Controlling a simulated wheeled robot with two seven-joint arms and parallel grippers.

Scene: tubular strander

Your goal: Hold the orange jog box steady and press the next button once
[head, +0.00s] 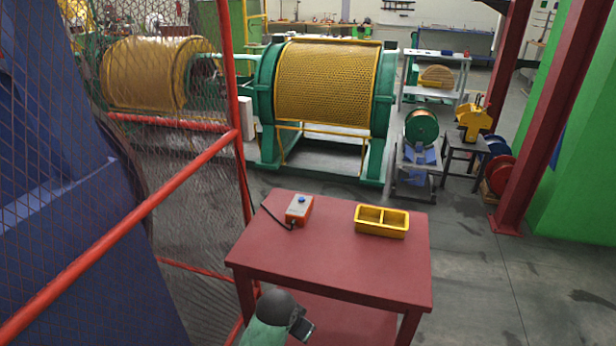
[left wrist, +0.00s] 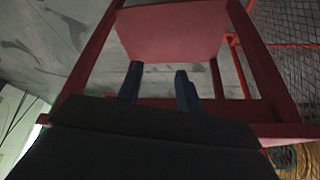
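The orange jog box (head: 299,211) sits on the back left part of the red table (head: 330,258) in the head view. Its top is grey with a blue button (head: 301,200), and a black cable runs from its front. Finer markings are too small to read. My left gripper (left wrist: 159,88) shows in the left wrist view with its two dark fingers apart and nothing between them. It faces the red table's frame, and the jog box is not in that view. A green arm link of mine with a dark joint shows at the bottom of the head view. My right gripper is not in view.
A yellow two-compartment tray (head: 382,222) stands on the table right of the jog box. A red-framed mesh fence (head: 200,165) rises close to the table's left side. The front of the tabletop is bare. The lower shelf (left wrist: 172,32) shows in the left wrist view.

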